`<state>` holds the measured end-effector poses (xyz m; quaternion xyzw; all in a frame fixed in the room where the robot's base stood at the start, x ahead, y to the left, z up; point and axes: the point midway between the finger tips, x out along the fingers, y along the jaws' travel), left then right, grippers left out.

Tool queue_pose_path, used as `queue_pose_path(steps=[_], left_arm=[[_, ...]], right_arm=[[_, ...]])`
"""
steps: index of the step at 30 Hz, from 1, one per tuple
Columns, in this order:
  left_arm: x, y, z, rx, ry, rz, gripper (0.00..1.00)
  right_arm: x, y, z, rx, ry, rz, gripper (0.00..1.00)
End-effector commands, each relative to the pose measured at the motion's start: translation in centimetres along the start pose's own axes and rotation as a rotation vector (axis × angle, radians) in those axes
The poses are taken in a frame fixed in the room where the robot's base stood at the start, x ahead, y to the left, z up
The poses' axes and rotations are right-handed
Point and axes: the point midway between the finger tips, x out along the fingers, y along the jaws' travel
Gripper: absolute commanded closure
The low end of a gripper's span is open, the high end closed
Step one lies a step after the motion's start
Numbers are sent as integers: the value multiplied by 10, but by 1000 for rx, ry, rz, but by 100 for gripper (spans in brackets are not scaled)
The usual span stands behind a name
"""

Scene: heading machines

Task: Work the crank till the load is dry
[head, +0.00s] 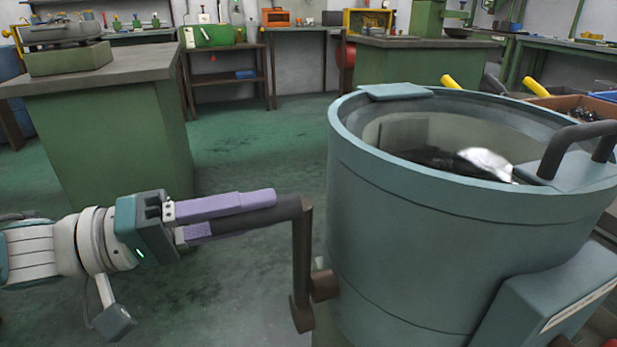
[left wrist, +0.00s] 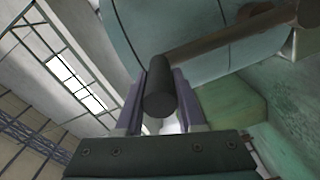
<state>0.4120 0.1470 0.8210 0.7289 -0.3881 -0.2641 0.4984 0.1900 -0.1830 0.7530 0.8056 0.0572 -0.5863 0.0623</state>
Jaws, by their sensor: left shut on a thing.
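A large blue-grey drum machine (head: 400,230) stands at the right in the head view, with an open top. Inside it lies a dark load (head: 437,158) with a bright highlight; whether it is wet or dry I cannot tell. A brown crank (head: 303,260) sticks out of the drum's left side, its arm upright and its dark handle (head: 270,214) at the top, pointing left. My left gripper (head: 245,212) is shut around this handle, purple fingers on either side. In the left wrist view the handle (left wrist: 160,100) sits between the fingers. My right gripper is not visible.
A green cabinet bench (head: 120,140) stands at the left. Workbenches with tools line the back wall. A black bar handle (head: 580,140) rises from the drum's rim at right. Crates (head: 575,105) and yellow-handled tools stand behind the drum. Green floor (head: 250,150) is clear between.

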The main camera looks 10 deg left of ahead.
Motion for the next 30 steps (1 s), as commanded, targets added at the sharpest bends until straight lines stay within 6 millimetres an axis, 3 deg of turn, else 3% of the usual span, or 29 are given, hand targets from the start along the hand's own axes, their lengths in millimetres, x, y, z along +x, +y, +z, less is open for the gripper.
queue_pose_path(steps=[5,6,13,23,30], left_arm=[[-1,-2,0,1,3,-5,100],[-1,-2,0,0,3,-5,60],[0,-2,0,0,1,-4,34],[-5,-1,0,-1,0,-4,33],[-47,-2,1,-1,0,-9,33]], right_arm=[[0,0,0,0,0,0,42],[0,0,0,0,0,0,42],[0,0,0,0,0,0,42],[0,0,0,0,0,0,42],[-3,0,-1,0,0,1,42]])
